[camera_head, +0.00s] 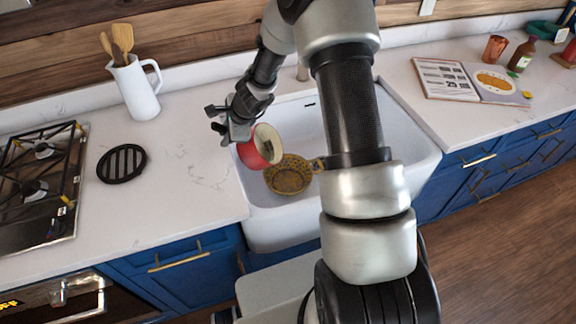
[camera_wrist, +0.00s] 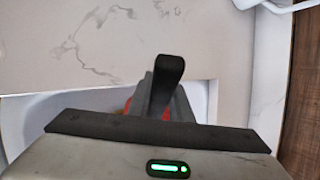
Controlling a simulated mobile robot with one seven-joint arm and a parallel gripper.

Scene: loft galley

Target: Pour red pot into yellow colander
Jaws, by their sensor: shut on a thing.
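The red pot (camera_head: 253,150) is in my gripper (camera_head: 236,135), above the left part of the sink. The pot is tilted, with its pale open mouth facing right and something dark inside it. The yellow colander (camera_head: 290,178) sits in the sink just below and to the right of the pot. The pot appears apart from the colander. My gripper is shut on the pot, likely at its handle.
The white sink (camera_head: 412,160) is partly hidden by my arm. A white jug with wooden utensils (camera_head: 137,90), a black trivet (camera_head: 122,163) and a gas hob (camera_head: 38,185) are on the left. An open book (camera_head: 440,78) and bottle (camera_head: 522,55) are at right.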

